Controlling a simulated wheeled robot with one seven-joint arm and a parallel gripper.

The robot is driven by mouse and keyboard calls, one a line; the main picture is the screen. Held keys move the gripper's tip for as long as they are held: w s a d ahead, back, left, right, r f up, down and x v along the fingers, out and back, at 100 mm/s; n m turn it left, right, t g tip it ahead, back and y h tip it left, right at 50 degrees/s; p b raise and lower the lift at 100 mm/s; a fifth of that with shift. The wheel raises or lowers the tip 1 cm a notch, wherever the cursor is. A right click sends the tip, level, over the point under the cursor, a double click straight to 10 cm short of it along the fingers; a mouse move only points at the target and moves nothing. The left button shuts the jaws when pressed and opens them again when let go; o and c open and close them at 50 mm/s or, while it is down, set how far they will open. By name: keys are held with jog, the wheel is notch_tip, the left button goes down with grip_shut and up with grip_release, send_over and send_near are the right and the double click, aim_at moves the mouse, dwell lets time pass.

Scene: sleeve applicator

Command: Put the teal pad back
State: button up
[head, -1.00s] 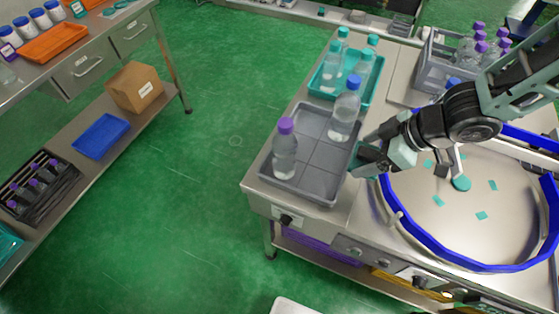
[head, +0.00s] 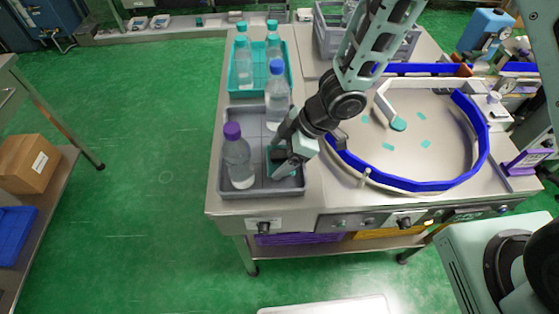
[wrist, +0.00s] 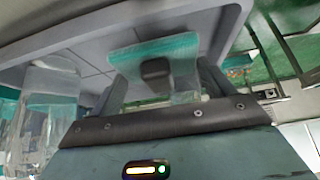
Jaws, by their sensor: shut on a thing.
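My gripper (head: 277,161) is low over the right part of the grey divided tray (head: 262,193), right of a bottle with a purple cap (head: 238,160) and in front of a bottle with a blue cap (head: 277,95). In the wrist view its fingers are shut on a teal, partly see-through piece (wrist: 180,46), which looks like the teal pad. The fingers and wrist mostly hide it in the head view. I cannot tell whether it touches the tray floor. A round teal disc (head: 398,124) sits at the white arm's end on the round plate.
A teal tray (head: 238,92) with several bottles stands behind the grey tray. A blue guide rail (head: 400,183) curves around the round plate (head: 420,160), on which small teal squares lie. A grey crate (head: 325,40) stands at the back.

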jog(key=shift+f, duration=1.1)
jog(key=shift+f, duration=0.1)
jog(key=o, duration=1)
jog(key=shift+c, duration=0.2)
